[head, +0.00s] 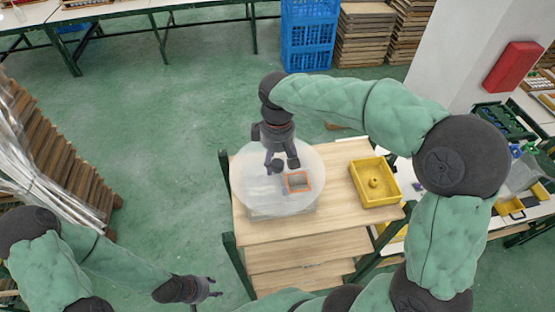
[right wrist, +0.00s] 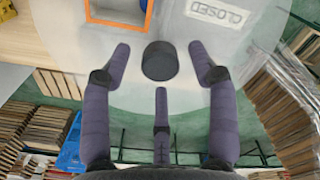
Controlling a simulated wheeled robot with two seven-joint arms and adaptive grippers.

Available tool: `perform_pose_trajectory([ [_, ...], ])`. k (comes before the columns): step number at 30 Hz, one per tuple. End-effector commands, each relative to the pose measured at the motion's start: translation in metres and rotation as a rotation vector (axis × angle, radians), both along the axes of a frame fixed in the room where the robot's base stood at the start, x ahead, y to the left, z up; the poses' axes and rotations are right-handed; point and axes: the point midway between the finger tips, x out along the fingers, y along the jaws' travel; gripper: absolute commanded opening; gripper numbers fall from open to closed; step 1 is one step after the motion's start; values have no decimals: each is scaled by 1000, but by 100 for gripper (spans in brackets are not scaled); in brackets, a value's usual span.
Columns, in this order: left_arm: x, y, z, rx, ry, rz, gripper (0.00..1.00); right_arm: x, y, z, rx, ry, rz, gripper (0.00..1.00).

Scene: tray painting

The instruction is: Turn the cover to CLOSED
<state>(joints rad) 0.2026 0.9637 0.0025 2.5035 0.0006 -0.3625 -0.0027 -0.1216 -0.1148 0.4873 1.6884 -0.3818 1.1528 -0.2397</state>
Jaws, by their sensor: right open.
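The cover (head: 245,185) is a pale translucent round disc lying over the wooden table; it fills much of the right wrist view (right wrist: 70,40). An orange-framed window (head: 298,182) is cut near its right side. In the right wrist view a CLOSED label (right wrist: 218,13) lies to the right of this window. A black round knob (right wrist: 160,61) stands on the disc. My right gripper (head: 282,166) is over the disc, its three fingers spread around the knob with gaps visible. My left gripper (head: 212,287) is low and left, away from the cover, with fingers apart and empty.
A yellow tray (head: 357,186) with a round yellow piece in it sits on the wooden table (head: 260,232), right of the cover. Blue crates (head: 307,35) and wooden stacks stand behind. Wrapped planks stand at left. Green floor between is clear.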

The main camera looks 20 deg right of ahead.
Motion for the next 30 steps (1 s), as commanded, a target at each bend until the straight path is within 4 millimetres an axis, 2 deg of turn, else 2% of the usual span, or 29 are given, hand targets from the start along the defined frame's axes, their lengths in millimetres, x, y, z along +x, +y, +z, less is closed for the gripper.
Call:
perform_pose_trajectory([
  [4, 0, 0, 1, 0, 0, 0, 40, 0, 0, -8, 0, 1, 0, 59],
  [12, 0, 0, 1, 0, 0, 0, 40, 0, 0, -10, 0, 0, 0, 59],
  [13, 0, 0, 1, 0, 0, 0, 40, 0, 0, -10, 0, 0, 0, 57],
  [19, 0, 0, 1, 0, 0, 0, 40, 0, 0, -10, 0, 0, 0, 0],
  [26, 0, 0, 1, 0, 0, 0, 40, 1, 2, -10, 0, 1, 0, 0],
  [30, 0, 0, 2, 0, 0, 0, 40, 5, 12, -10, 0, 2, -6, 0],
])
